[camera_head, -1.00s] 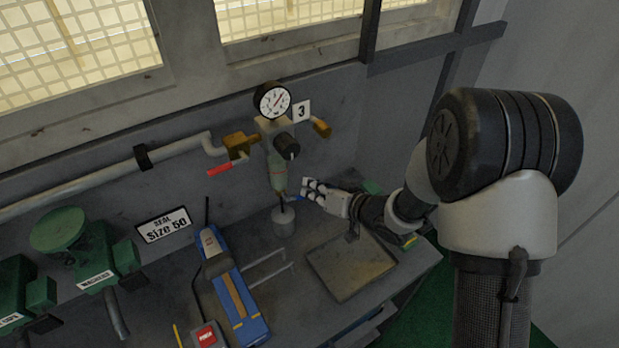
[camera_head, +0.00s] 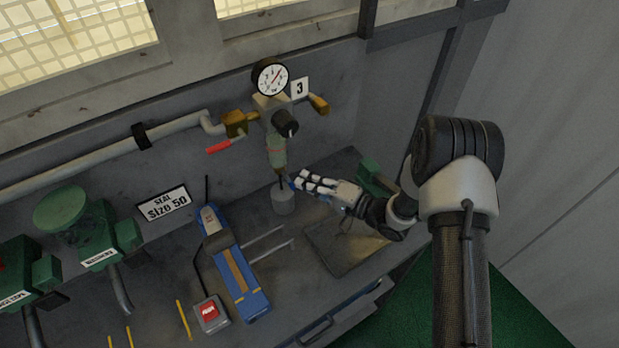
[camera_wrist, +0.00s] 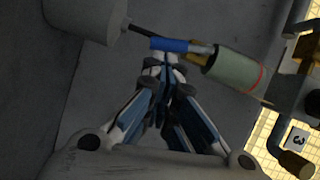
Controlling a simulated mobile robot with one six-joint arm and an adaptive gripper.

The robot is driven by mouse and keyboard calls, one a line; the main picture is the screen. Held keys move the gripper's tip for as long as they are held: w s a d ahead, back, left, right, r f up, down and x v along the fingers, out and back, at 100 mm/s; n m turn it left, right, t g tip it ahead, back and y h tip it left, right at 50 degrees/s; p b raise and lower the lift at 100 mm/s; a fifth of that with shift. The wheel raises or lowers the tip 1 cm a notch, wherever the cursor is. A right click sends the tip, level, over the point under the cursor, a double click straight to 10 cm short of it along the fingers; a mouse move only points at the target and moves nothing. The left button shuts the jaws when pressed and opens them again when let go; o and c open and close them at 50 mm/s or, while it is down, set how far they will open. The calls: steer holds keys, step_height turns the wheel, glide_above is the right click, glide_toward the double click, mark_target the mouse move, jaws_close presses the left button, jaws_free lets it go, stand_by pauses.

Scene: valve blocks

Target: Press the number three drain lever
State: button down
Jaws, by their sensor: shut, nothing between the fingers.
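The number 3 unit on the back wall has a white "3" plate (camera_head: 300,88), a dial gauge (camera_head: 270,77), a black knob (camera_head: 285,123) and a pale green bowl (camera_head: 276,152). The plate also shows in the wrist view (camera_wrist: 297,139). A small blue lever (camera_wrist: 170,45) sits at the lower end of the green bowl (camera_wrist: 233,74). My gripper (camera_wrist: 166,60) is shut and empty, its fingertips right at the blue lever; I cannot tell whether they touch it. In the head view my gripper (camera_head: 299,181) is beside the bowl's lower end, right of it.
A grey cup (camera_head: 283,203) stands under the bowl. A red-handled valve (camera_head: 219,147) is left of the unit. A blue tool (camera_head: 238,275) lies on the bench, with a flat tray (camera_head: 335,262) at right. Green valve blocks (camera_head: 105,245) stand at left.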

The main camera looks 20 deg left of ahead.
steer(key=shift+s+a+f+m, duration=0.2)
steer(key=shift+s+f+m, duration=0.1)
steer(key=shift+f, duration=0.1)
steer(key=shift+s+a+f+b, duration=0.1)
steer(key=shift+b, duration=0.2)
stand_by(0.4)
